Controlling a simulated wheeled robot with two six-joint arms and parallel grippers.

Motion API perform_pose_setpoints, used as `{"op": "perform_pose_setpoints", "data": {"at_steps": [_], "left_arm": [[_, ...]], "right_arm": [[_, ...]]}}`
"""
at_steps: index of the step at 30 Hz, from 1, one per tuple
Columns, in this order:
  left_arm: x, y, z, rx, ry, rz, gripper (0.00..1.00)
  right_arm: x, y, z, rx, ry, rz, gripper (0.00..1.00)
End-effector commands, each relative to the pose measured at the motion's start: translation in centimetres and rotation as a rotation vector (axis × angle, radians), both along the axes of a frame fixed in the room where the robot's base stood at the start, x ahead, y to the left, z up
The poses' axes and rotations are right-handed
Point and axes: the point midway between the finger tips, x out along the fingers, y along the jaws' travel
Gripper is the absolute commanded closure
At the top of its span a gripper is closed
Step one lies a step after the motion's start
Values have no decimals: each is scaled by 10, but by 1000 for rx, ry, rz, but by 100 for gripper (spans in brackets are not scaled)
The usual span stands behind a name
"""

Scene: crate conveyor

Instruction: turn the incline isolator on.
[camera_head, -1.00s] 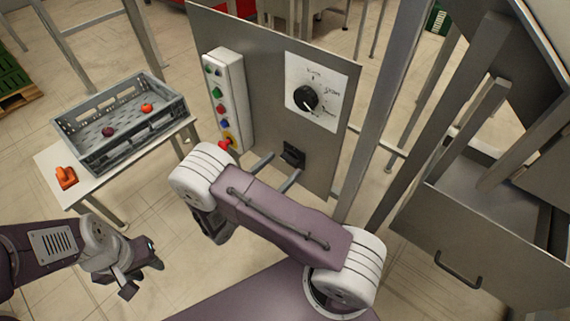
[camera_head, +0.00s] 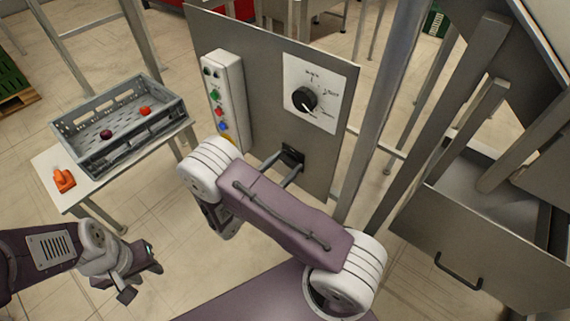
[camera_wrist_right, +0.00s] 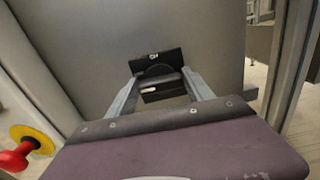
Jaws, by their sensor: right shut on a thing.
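The incline isolator (camera_head: 292,152) is a black switch low on the grey panel, partly hidden by my fingers in the head view. In the right wrist view its dark plate (camera_wrist_right: 155,60) has a small white mark, and a black handle (camera_wrist_right: 163,86) with a pale patch sticks out below. My right gripper (camera_wrist_right: 160,80) is shut on this handle, one grey finger at each side; its fingers also reach the switch in the head view (camera_head: 287,166). I cannot read on or off. My left gripper (camera_head: 143,282) appears open and empty, low at left, away from the panel.
A black selector knob (camera_head: 304,99) on a white plate sits above the isolator. A button box (camera_head: 228,95) stands left of it; its red mushroom button (camera_wrist_right: 13,158) on yellow is near my right wrist. A grey crate (camera_head: 125,120) rests on a side table. A post (camera_head: 375,115) stands right.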

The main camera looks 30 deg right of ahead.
Motion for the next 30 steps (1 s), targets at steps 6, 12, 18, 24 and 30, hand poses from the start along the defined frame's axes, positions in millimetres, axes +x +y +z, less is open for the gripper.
{"op": "perform_pose_setpoints", "data": {"at_steps": [6, 12, 18, 24, 30], "left_arm": [[0, 0, 1, 0, 0, 0, 64], [0, 0, 0, 0, 0, 0, 64], [0, 0, -2, 0, 0, 0, 64], [0, 0, -6, 0, 0, 0, 64], [0, 0, -12, 0, 0, 0, 64]], "right_arm": [[-1, 0, 0, 49, -119, -1, 80], [-1, -1, -1, 120, -286, -1, 80], [-2, -1, -2, 193, -462, -1, 80], [-3, -1, -3, 265, -638, -1, 80], [-4, -1, -4, 338, -814, -1, 80]]}}
